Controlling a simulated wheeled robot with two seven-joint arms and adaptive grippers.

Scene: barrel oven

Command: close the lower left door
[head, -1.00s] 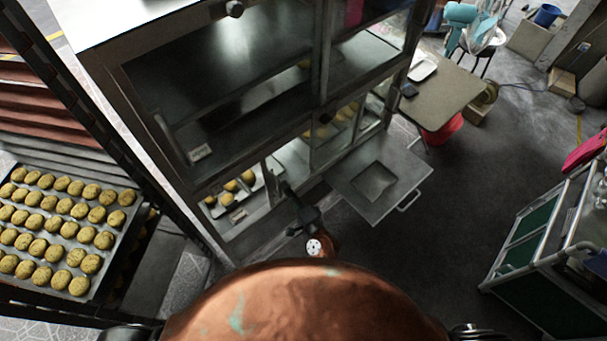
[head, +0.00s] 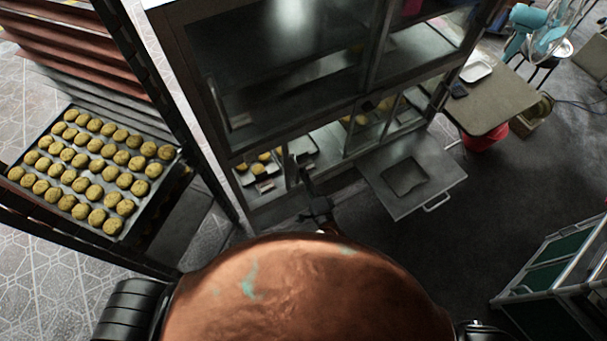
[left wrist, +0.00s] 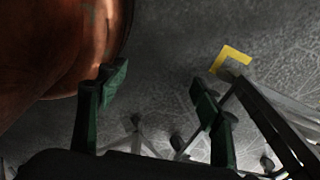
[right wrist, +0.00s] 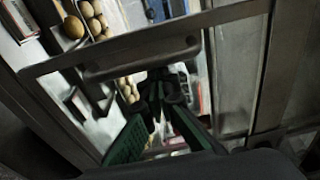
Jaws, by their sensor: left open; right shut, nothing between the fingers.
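The lower left door (right wrist: 62,118) shows in the right wrist view as a metal frame around a see-through pane, with a bar handle (right wrist: 140,60) along its upper part. In the head view the lower left opening of the oven (head: 240,180) shows baked goods on a tray; I cannot tell how far ajar the door is. My right gripper (head: 308,182) is in front of this area, and its shut, empty fingers (right wrist: 165,85) are close to the handle; contact is unclear. My left gripper (left wrist: 160,92) is open and empty above the floor, away from the oven.
A flap door (head: 385,190) with a handle sticks out at the oven's lower right. A rack with a tray of buns (head: 95,170) stands at the left. A table (head: 500,105) and a green-panelled cart (head: 545,265) are at the right, with open floor between.

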